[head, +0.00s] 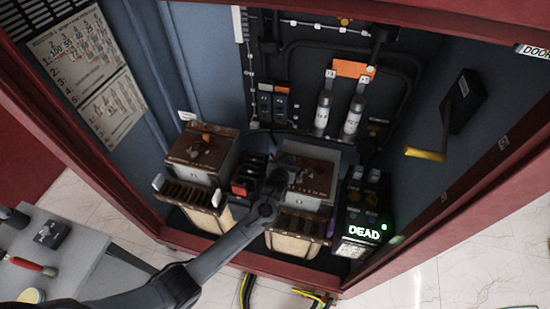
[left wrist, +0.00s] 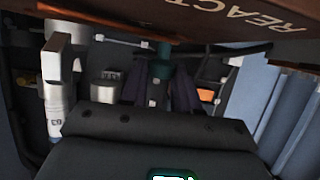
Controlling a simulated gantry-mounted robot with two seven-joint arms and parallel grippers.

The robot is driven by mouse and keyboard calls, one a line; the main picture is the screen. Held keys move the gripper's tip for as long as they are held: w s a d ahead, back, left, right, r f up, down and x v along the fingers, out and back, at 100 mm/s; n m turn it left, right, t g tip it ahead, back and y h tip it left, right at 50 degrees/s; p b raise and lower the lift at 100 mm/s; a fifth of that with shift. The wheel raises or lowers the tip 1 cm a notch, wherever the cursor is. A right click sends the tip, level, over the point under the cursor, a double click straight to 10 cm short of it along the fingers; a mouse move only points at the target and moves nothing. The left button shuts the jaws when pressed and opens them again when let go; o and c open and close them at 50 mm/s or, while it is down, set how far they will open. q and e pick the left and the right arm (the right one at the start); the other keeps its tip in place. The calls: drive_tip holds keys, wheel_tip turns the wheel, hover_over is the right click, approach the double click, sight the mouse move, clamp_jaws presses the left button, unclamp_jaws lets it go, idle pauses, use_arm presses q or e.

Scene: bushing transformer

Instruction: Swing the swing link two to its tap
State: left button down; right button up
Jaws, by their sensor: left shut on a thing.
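The gripper is shut, apparently on swing link two, though the link is largely hidden by the gripper. The tap cannot be made out clearly. My right gripper is not in view.
A similar brown-topped unit (head: 201,148) stands to the left. A black box reading "DEAD" (head: 364,233) stands to the right. Two white cylinders (head: 323,114) are on the back wall. The red cabinet frame (head: 115,205) borders the opening. A grey table (head: 75,245) is outside, left.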

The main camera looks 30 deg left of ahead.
use_arm(q)
drive_tip(key=shift+y, duration=0.3)
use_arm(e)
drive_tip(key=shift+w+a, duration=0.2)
use_arm(q)
drive_tip(key=c, duration=0.9)
unclamp_jaws()
drive_tip(key=shift+s, duration=0.1)
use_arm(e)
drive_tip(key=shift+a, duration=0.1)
use_arm(q)
drive_tip(key=shift+o, duration=0.2)
drive_tip(key=shift+s, duration=0.1)
drive_tip(key=p+v, duration=0.2)
drive_tip(key=v, duration=0.8)
drive_tip(key=shift+s+r, duration=0.25)
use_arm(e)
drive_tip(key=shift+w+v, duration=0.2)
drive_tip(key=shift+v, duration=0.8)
